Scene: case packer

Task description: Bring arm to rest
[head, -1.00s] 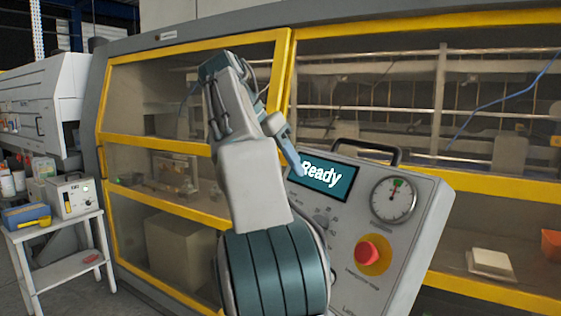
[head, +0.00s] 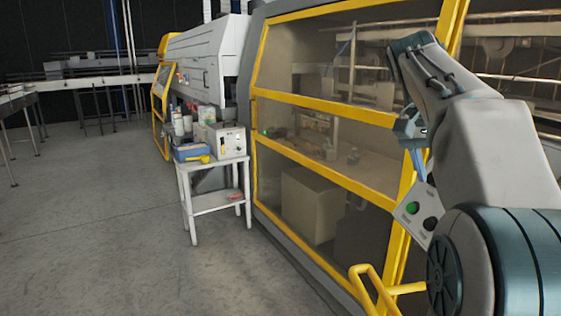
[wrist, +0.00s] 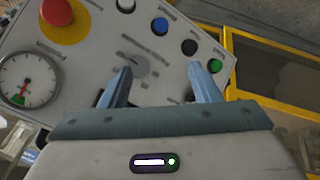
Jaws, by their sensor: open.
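My arm is raised and bent at the right of the head view. My gripper (head: 418,150) hangs below the wrist there, partly hidden by the arm. In the wrist view my gripper (wrist: 160,85) shows two blue fingers spread apart with nothing between them. Beyond the fingers is the grey control panel (wrist: 105,50), with a red stop button (wrist: 57,12), a dial gauge (wrist: 28,82) and several coloured buttons. In the head view only a corner of the panel (head: 422,208) with a green button shows; my arm hides the rest.
The case packer with yellow-framed windows (head: 325,110) stands close on the right. A small white side table (head: 215,203) holds a device (head: 227,141), a blue box (head: 190,152) and bottles. A yellow rail (head: 366,285) stands low in front. Open floor (head: 110,225) lies to the left.

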